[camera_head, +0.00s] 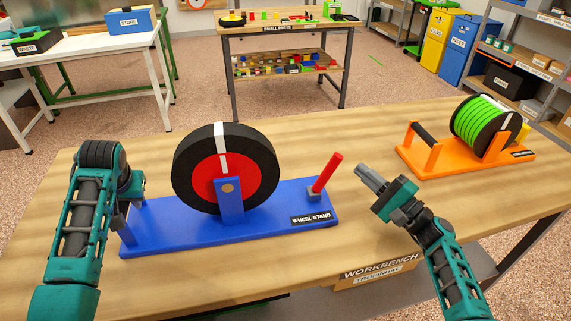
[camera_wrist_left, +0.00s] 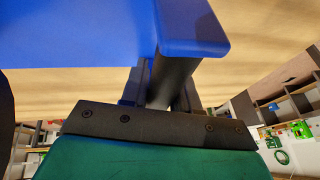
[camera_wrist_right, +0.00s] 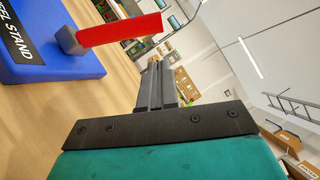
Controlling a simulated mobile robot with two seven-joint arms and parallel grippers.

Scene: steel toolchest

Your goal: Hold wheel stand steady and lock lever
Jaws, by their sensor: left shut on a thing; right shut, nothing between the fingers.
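The blue wheel stand (camera_head: 270,220) lies on the workbench and carries a black wheel (camera_head: 190,175) with a red hub (camera_head: 208,180) and a white stripe. Its red lever (camera_head: 327,172) rises from a grey block at the right end, tilted to the right. My left gripper (camera_head: 122,226) is at the stand's left end, shut on the stand; its fingers are partly hidden. The left wrist view shows the blue base (camera_wrist_left: 90,35) close up. My right gripper (camera_head: 368,177) is shut and empty, right of the lever and apart from it. The lever also shows in the right wrist view (camera_wrist_right: 120,30).
An orange stand (camera_head: 460,160) with a green reel (camera_head: 478,122) stands at the right of the workbench (camera_head: 345,225). Bare wood lies between the two stands and along the front edge. Other tables and shelves are farther back.

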